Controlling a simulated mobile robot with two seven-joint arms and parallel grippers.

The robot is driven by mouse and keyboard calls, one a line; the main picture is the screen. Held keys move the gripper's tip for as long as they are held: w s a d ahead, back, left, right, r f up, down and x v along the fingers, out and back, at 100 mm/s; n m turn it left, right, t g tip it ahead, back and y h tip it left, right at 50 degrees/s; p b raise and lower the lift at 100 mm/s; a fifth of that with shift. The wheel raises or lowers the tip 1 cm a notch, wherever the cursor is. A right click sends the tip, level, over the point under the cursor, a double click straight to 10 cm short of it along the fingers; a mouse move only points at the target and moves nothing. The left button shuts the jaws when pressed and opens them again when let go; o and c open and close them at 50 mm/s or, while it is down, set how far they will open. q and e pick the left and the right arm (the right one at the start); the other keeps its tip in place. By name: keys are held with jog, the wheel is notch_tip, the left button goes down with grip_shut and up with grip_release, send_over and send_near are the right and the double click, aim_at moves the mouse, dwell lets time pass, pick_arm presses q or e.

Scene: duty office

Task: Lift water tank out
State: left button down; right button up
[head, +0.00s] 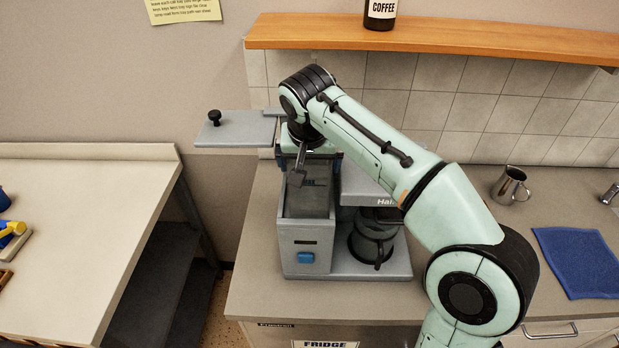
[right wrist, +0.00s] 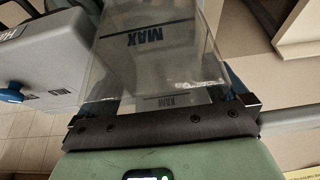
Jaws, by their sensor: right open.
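The water tank (right wrist: 160,65) is clear, with a MAX mark, and fills the middle of the right wrist view. In the head view the tank (head: 308,198) sits in the left housing of the grey coffee maker (head: 300,238). My right gripper (head: 302,172) reaches down at the top of this housing, partly hidden by its own arm. Its jaws are open, with the tank in front of the palm in the right wrist view. Whether the fingers touch the tank I cannot tell. My left gripper is not in view.
The grey lid (head: 235,133) with a black knob stands open to the left. A carafe (head: 372,240) stands in the machine's right side. A wooden shelf (head: 440,36) hangs above. A metal pitcher (head: 510,186) and blue cloth (head: 580,262) lie right on the counter.

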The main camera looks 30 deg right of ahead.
jog(key=c, duration=0.8)
jog(key=shift+o, duration=0.2)
jog(key=shift+r, duration=0.2)
notch_tip(320, 180, up, 10)
jog(key=shift+f, duration=0.2)
